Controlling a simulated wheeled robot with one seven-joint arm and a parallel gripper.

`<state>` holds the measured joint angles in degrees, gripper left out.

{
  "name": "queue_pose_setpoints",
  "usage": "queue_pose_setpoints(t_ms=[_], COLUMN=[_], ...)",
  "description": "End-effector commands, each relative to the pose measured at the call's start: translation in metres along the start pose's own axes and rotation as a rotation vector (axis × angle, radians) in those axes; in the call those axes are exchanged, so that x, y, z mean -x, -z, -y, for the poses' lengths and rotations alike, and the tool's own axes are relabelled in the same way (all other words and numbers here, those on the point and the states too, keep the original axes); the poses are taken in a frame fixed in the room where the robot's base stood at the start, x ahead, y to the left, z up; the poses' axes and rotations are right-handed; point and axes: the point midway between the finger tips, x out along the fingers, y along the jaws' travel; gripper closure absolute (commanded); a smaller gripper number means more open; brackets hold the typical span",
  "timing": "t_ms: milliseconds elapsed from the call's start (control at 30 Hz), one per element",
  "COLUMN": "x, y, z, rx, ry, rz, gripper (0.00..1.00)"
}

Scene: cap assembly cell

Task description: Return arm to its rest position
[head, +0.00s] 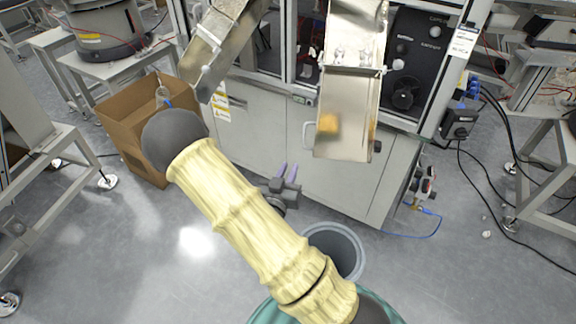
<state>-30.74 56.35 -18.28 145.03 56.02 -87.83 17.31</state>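My gripper (289,168) hangs over the floor in front of the machine cabinet, right of my arm's cream-sleeved link. Its two lilac fingers point away from me, with a gap between them and nothing seen in it. My arm's sleeved link crosses the middle of the view and hides part of the wrist.
A grey round bin (335,249) stands on the floor near the gripper, partly behind my arm. An open cardboard box (131,108) is at the left, below a metal chute (221,47). Another chute (346,98) holds an orange piece (328,123). Cables lie at the right.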

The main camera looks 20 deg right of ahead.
Motion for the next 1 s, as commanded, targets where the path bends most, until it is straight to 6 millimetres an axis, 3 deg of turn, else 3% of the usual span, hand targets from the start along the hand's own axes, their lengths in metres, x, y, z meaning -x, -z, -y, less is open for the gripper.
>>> queue_pose_setpoints(t_ms=[633,833,1000], x=[-0.002,-0.005,0.006], y=[-0.003,-0.018,-0.027], z=[0.0,0.006,0.02], rx=[-0.015,-0.088,-0.139], ry=[-0.002,0.021,0.104], rz=[0.037,0.27,0.532], gripper=[0.82,0.82,0.82])
